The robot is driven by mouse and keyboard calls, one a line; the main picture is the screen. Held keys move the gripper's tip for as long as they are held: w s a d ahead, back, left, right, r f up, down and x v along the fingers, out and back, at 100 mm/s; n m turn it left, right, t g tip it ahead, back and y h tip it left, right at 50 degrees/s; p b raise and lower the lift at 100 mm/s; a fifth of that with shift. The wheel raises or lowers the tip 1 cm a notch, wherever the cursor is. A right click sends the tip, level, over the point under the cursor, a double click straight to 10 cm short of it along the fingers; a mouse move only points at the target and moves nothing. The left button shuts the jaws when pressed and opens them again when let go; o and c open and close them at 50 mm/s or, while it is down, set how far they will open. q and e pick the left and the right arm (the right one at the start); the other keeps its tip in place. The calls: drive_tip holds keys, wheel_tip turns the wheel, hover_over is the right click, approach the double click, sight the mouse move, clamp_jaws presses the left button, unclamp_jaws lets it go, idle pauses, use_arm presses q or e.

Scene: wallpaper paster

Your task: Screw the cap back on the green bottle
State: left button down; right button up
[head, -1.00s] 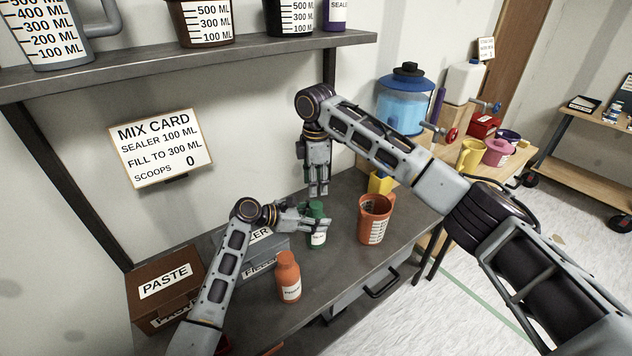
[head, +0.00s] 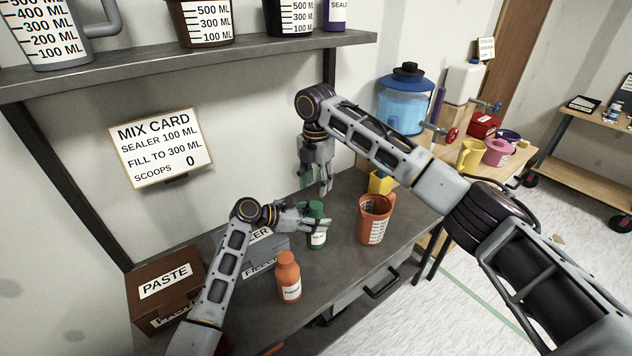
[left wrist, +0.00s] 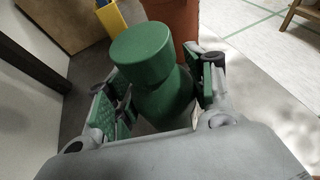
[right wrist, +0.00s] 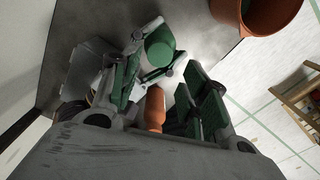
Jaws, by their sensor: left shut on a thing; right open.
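The green bottle (head: 317,237) stands upright on the bench with a white label. My left gripper (head: 306,221) is shut on it from the left, with a finger on each side in the left wrist view (left wrist: 160,98). The wide green cap (left wrist: 142,52) sits on top of the bottle; how tightly it is seated I cannot tell. The cap also shows in the right wrist view (right wrist: 160,45). My right gripper (head: 318,180) is above the bottle, apart from the cap. Its fingers are spread and empty.
An orange bottle (head: 288,278) stands in front, and an orange measuring jug (head: 375,218) is right of the green bottle. A grey box (head: 266,252) and a brown PASTE box (head: 166,287) are to the left. A yellow item (head: 380,183) is behind the jug. A shelf (head: 200,62) hangs above.

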sight(316, 204)
drive_tip(key=shift+n, duration=0.3)
drive_tip(key=shift+f, duration=0.15)
drive_tip(key=shift+f, duration=3.85)
drive_tip(key=c, duration=0.9)
drive_tip(key=shift+o, duration=0.2)
drive_tip(key=shift+m, duration=1.8)
